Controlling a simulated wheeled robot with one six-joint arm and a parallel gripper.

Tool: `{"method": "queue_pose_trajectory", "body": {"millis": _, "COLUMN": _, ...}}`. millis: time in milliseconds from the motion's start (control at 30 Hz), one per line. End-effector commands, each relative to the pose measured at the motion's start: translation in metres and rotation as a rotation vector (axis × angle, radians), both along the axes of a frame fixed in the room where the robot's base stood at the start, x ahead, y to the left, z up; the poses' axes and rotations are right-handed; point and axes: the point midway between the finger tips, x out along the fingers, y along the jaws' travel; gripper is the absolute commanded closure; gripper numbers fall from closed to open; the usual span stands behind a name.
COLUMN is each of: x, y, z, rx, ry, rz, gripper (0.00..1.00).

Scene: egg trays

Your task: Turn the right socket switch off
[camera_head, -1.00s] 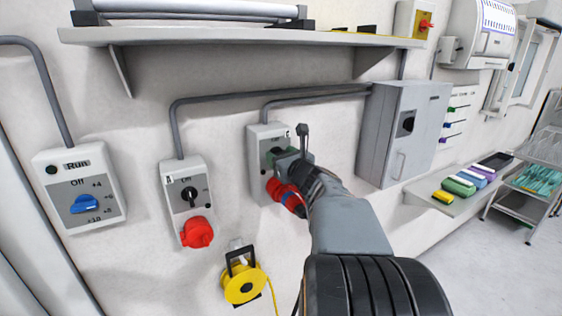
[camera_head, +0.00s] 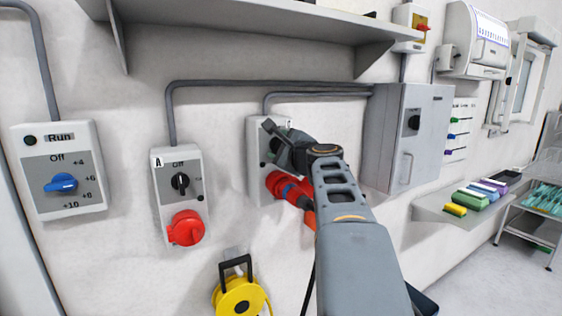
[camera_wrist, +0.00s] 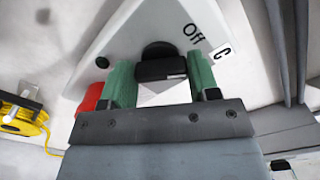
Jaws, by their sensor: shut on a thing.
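The right socket box (camera_head: 257,190) is a pale wall box marked C, partly hidden by my arm in the head view. In the wrist view its face (camera_wrist: 128,42) appears tilted, with "Off" printed near the black switch knob (camera_wrist: 161,70). My gripper (camera_wrist: 160,84) has its green fingers on either side of that knob and is shut on it. In the head view my gripper (camera_head: 277,150) is at the box's upper face and hides the knob. A red plug (camera_head: 283,186) sits in the socket below. The knob's exact pointing direction is unclear.
To the left are socket box A (camera_head: 160,215) and a box with a blue knob (camera_head: 61,183). A yellow cable reel (camera_head: 240,297) hangs below. A shelf (camera_head: 250,30) runs above, and a grey cabinet (camera_head: 430,130) stands to the right.

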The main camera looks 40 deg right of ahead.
Motion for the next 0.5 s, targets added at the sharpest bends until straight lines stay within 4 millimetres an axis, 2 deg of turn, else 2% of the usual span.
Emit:
{"method": "queue_pose_trajectory", "body": {"millis": 33, "x": 0.0001, "y": 0.0003, "z": -0.0059, "rx": -0.044, "ry": 0.003, "rz": 0.001, "gripper": 0.68}}
{"method": "queue_pose_trajectory", "body": {"millis": 500, "x": 0.0004, "y": 0.0009, "z": -0.0053, "rx": -0.414, "ry": 0.057, "rz": 0.001, "gripper": 0.68}}
